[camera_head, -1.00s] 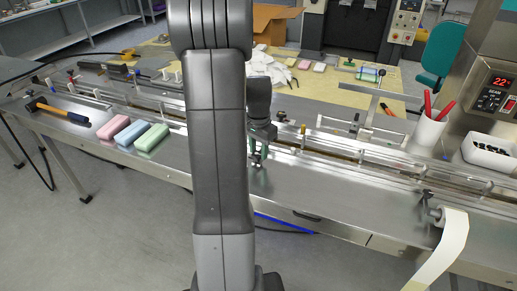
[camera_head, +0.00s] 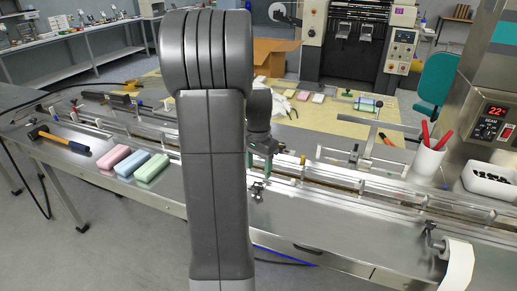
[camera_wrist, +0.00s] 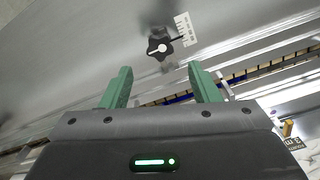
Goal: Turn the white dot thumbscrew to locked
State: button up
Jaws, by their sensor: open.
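The thumbscrew (camera_wrist: 159,46) is a black star-shaped knob with a white dot on it, beside a white scale plate (camera_wrist: 186,29) on the metal bench in the wrist view. A thin dark pointer reaches from the knob toward the scale. In the head view it is the small dark knob (camera_head: 257,189) at the bench's near side. My gripper (camera_wrist: 160,76) is open and empty, its two green fingers apart. The knob lies beyond the fingertips, roughly between them in the picture, and untouched. In the head view my gripper (camera_head: 256,174) hangs just above the knob, partly behind my arm.
Metal guide rails (camera_head: 330,182) run along the bench behind the knob. Pink, blue and green blocks (camera_head: 152,167) and a hammer (camera_head: 60,139) lie at left. A white film roll (camera_head: 457,264), a cup with red pens (camera_head: 429,160) and a black-filled tray (camera_head: 489,181) are at right.

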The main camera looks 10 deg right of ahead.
aim_at(258, 184)
notch_tip(258, 184, up, 8)
jog(key=shift+f, duration=0.1)
dwell(0.4)
notch_tip(258, 184, down, 14)
jog(key=shift+r, duration=0.1)
dwell(0.4)
jog(key=shift+r, duration=0.1)
